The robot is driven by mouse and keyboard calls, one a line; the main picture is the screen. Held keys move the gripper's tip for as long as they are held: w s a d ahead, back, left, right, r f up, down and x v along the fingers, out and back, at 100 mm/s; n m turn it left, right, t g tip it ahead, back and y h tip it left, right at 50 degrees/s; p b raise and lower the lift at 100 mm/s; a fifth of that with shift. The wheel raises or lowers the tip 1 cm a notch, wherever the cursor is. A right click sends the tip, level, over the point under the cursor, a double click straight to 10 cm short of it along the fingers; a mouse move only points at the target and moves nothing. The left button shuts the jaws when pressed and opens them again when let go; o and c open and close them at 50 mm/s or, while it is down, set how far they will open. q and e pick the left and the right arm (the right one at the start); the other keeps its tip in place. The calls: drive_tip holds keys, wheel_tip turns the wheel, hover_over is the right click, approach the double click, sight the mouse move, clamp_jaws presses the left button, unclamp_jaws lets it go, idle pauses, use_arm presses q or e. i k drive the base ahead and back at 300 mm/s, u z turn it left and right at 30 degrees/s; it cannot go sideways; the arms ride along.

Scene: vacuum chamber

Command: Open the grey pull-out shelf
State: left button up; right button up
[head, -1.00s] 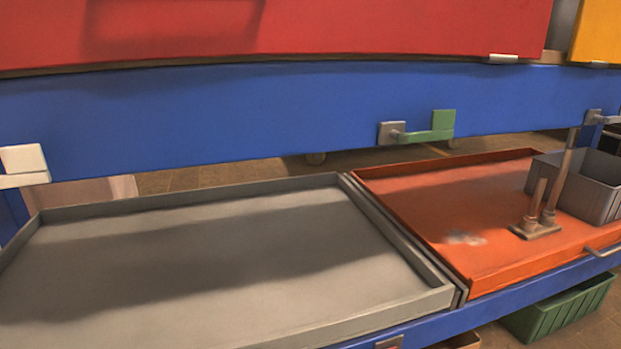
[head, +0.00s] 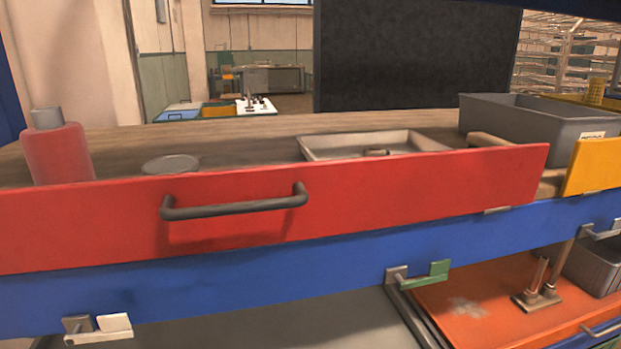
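The grey pull-out shelf (head: 270,332) shows at the bottom of the head view, under the blue beam. Only its back part is in view; its front edge and any handle are cut off by the bottom of the picture. An orange shelf (head: 480,300) lies beside it on the right. Neither of my grippers is in view.
Above the blue beam (head: 250,275) is a red drawer front (head: 400,195) with a dark bar handle (head: 235,207). A white latch (head: 100,330) and a green latch (head: 428,275) stick out from the beam. A grey bin (head: 545,122) and red bottle (head: 57,150) stand above.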

sight(376, 317)
drive_tip(key=u, duration=0.2)
drive_tip(key=k, duration=1)
drive_tip(key=u, duration=1.5)
drive_tip(key=i, duration=0.8)
drive_tip(key=z, duration=0.9)
drive_tip(key=i, duration=0.35)
drive_tip(key=z, duration=0.35)
